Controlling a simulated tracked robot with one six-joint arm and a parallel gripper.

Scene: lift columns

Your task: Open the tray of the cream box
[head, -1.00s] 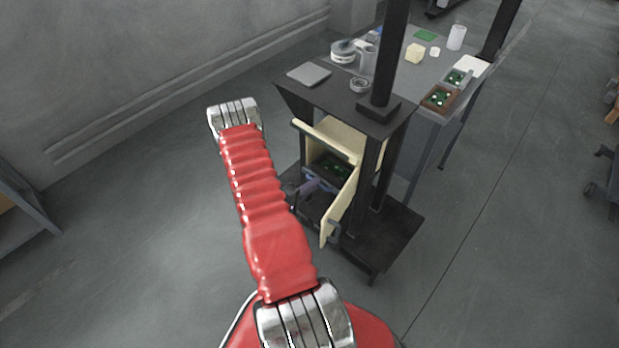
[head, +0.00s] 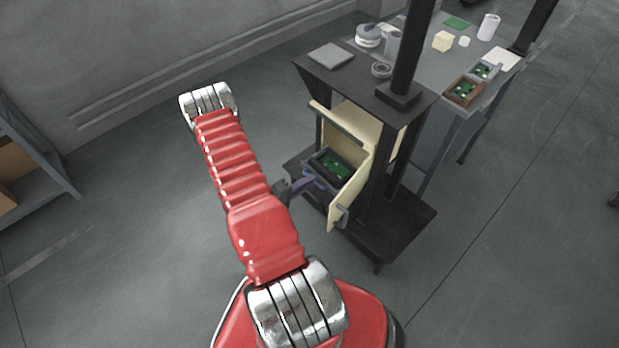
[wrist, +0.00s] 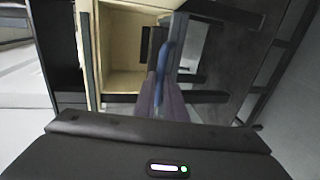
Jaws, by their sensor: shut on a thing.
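The cream box (head: 348,126) stands under the dark top of the lift column, with its door (head: 350,198) swung open. Its dark tray (head: 318,158) holds green boards and sticks out of the front opening. In the wrist view the fingers of my gripper (wrist: 161,98) are shut on a blue handle (wrist: 164,60), and the cream interior (wrist: 122,52) shows behind. The tray itself is hard to make out there.
The open door stands close to the right of the tray and gripper. A grey table (head: 420,70) behind carries a brown tray (head: 464,91), cups and small blocks. A shelf (head: 30,150) stands at the far left. The floor on the left is clear.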

